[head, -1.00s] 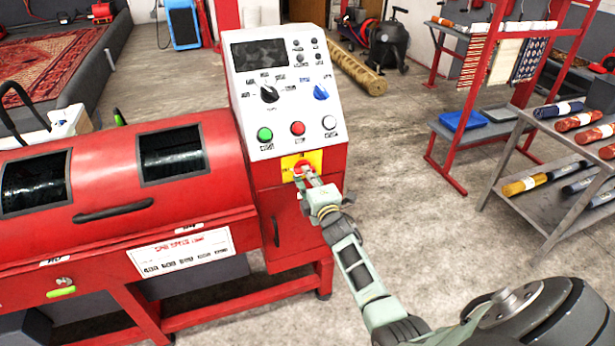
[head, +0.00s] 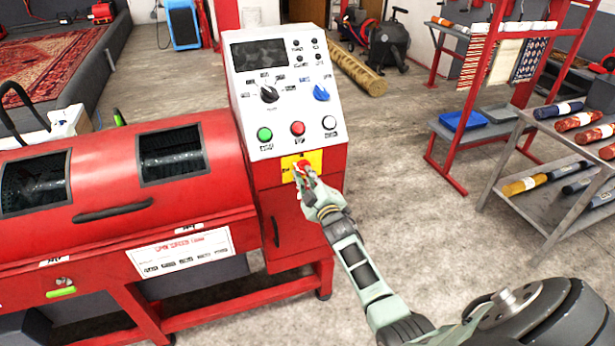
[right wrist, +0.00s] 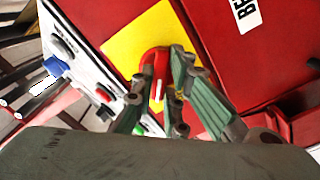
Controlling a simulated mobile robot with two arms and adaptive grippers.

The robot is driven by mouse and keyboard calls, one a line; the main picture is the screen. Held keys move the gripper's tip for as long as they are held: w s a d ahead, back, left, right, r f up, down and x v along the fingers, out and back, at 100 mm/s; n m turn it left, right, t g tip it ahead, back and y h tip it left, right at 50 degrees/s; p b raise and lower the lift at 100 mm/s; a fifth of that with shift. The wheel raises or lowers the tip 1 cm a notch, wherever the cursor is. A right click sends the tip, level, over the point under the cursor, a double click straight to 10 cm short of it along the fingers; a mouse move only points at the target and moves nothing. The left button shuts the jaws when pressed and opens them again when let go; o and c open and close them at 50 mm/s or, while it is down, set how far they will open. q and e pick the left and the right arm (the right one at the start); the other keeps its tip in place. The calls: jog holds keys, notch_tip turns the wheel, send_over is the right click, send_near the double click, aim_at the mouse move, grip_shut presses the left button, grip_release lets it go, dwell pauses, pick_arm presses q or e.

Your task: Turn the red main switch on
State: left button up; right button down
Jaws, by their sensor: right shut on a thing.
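The red main switch (head: 303,168) sits on a yellow plate (head: 316,160) low on the front of the red machine's control cabinet. In the right wrist view the red switch handle (right wrist: 155,72) stands on the yellow plate (right wrist: 150,35), with a pale mark on it. My right gripper (head: 307,178) is at the switch, its fingers shut on the handle. It also shows in the right wrist view (right wrist: 160,80), with a finger on each side of the handle. The gripper partly hides the switch in the head view. My left gripper is not in view.
Above the switch is the white control panel (head: 285,95) with green, red and white buttons and black and blue knobs. The red drum machine (head: 100,200) extends left. A grey shelf (head: 530,205) with rolled rugs stands right. The floor between is clear.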

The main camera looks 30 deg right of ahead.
jog(key=m, duration=0.5)
jog(key=shift+m, duration=0.3)
jog(key=shift+f+m, duration=0.1)
jog(key=shift+m, duration=2.1)
jog(key=c, duration=1.8)
grip_release()
jog(key=shift+o, duration=0.2)
jog(key=v, duration=1.2)
jog(key=shift+a, duration=0.1)
